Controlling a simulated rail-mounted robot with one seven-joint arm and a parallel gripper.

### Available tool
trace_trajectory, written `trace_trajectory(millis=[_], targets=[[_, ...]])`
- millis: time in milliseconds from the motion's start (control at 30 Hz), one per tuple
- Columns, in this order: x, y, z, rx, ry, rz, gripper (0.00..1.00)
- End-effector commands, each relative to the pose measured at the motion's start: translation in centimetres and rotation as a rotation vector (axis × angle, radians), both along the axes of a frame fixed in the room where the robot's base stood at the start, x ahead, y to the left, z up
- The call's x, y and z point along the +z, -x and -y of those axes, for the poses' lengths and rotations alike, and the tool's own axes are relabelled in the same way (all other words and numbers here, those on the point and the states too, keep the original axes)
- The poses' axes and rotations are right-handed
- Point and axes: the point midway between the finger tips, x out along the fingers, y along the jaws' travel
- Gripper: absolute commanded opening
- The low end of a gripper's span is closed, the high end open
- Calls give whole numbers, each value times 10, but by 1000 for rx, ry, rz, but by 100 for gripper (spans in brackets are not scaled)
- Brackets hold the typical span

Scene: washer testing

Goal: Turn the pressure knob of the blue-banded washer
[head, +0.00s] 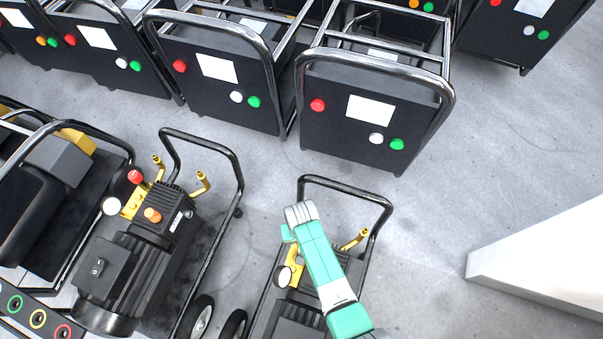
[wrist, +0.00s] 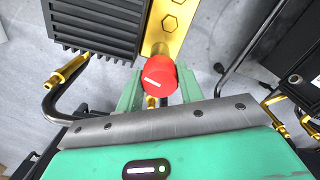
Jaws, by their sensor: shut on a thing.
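In the wrist view my gripper (wrist: 159,84) is shut on a red knob (wrist: 158,72) with a white line on its face, one green finger on each side. The knob sits at the end of a brass block (wrist: 172,22) beside a black ribbed pump (wrist: 95,25). In the head view my green arm reaches over the washer (head: 292,313) at lower centre, which has a white gauge (head: 284,277) and brass fittings. The knob is hidden there by my arm. I cannot make out a blue band on this washer.
A second washer (head: 125,270) with a red knob (head: 134,176) and orange knob (head: 152,215) stands to the left. Black control-panel carts (head: 365,115) line the back. A strip with coloured rings (head: 38,318) is at lower left. Bare floor lies right, before a white block (head: 550,260).

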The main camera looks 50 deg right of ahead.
Motion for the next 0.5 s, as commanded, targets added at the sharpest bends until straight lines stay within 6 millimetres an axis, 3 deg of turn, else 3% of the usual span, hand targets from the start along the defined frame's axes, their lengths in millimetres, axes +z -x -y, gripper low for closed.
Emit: trace_trajectory(millis=[500], targets=[[2,0,0,490,-1,-1,14]])
